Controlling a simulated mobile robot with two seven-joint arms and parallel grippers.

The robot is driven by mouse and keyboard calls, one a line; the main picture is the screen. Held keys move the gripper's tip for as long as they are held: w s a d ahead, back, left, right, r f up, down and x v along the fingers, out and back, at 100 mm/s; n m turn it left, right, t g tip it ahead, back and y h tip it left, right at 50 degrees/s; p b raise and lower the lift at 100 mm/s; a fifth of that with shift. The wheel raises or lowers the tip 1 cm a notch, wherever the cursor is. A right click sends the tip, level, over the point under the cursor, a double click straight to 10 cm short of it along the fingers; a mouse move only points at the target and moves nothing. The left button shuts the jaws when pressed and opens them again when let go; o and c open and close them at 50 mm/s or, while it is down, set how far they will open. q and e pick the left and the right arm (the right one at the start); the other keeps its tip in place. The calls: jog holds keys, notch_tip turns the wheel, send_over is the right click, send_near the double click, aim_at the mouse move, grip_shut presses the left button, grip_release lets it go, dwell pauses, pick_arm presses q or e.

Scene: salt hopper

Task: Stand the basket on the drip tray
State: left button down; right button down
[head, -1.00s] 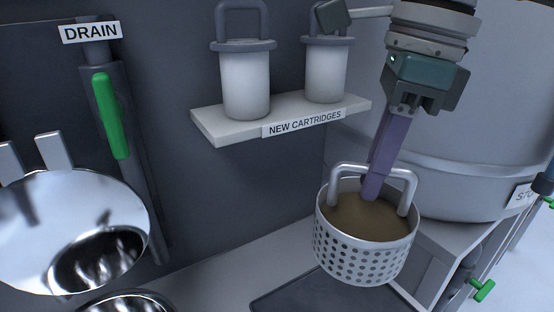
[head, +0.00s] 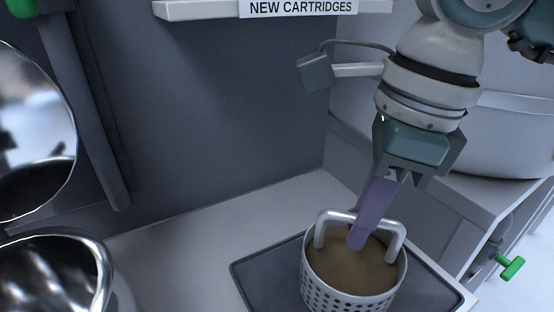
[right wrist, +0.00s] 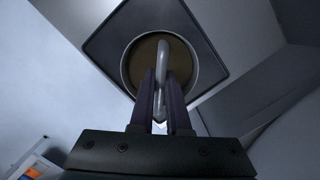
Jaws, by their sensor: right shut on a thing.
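The basket (head: 350,290) is a white perforated pot with a metal bail handle and brown contents. My right gripper (head: 358,238) is shut on its handle from above, and the basket hangs upright. The drip tray (head: 262,270) is a dark flat square on the pale counter. The basket is in front of or over the tray in the head view; whether its base touches is not clear. In the right wrist view the basket (right wrist: 128,72) lies within the outline of the dark tray (right wrist: 103,45), with the fingers (right wrist: 161,100) around the handle. My left gripper is not seen.
A shelf labelled NEW CARTRIDGES (head: 300,8) is on the wall above. A green valve handle (head: 510,267) sticks out at the right. The counter (head: 190,225) behind the tray is clear.

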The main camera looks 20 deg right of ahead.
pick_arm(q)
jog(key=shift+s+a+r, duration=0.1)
pick_arm(e)
jog(key=shift+a+r, duration=0.1)
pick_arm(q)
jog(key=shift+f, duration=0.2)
pick_arm(e)
jog(key=shift+f, duration=0.2)
jog(key=c, duration=0.9)
grip_release()
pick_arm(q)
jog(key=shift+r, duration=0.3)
pick_arm(e)
jog(key=shift+r, duration=0.5)
pick_arm(q)
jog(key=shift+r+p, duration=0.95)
jog(key=shift+p, duration=0.15)
pick_arm(e)
notch_tip(320, 180, up, 11)
jog(key=s+d, duration=0.1)
jog(key=shift+d+r, duration=0.15)
jog(key=shift+d, duration=0.1)
jog(key=shift+s, duration=0.1)
